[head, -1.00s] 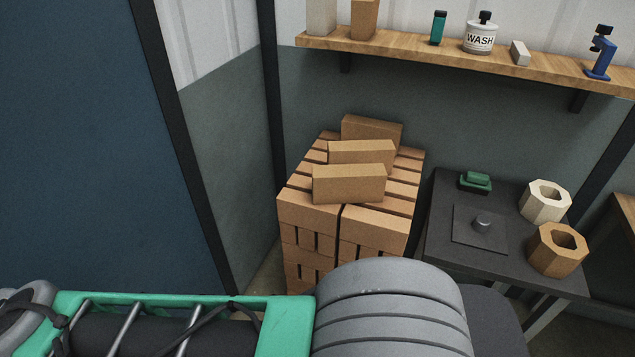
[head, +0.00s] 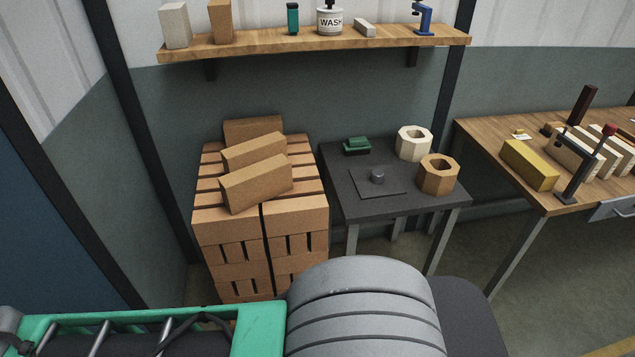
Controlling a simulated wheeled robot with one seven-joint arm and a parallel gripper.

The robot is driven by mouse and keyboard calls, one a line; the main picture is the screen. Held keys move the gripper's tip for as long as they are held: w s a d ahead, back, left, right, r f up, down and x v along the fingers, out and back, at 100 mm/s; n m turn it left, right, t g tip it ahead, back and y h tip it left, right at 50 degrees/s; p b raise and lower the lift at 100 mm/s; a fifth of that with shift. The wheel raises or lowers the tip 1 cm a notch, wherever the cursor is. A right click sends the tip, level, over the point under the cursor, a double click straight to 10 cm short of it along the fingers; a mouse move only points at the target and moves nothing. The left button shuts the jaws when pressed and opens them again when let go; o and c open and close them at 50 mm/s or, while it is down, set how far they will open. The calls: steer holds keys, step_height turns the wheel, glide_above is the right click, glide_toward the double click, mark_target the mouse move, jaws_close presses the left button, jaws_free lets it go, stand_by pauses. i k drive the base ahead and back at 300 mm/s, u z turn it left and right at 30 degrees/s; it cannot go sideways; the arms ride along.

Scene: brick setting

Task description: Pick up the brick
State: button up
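Three loose tan bricks stand on edge, one behind another, on top of a stack of bricks (head: 232,262) left of the picture's middle. The front brick (head: 256,184) is seen whole, the middle brick (head: 253,150) is partly covered by it, and the back brick (head: 252,129) shows its upper part. My gripper is not in view; only green and grey parts of my own arm show along the bottom edge, apart from the bricks in the picture.
A dark side table (head: 350,202) right of the stack holds two octagonal pots (head: 413,142) and a small green item (head: 356,145). A wooden shelf (head: 250,48) hangs above. A workbench (head: 490,138) with a yellow block (head: 530,166) stands at right.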

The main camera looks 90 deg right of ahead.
mark_target(245, 188)
steer(key=z, duration=1.55)
steer(key=i, duration=1)
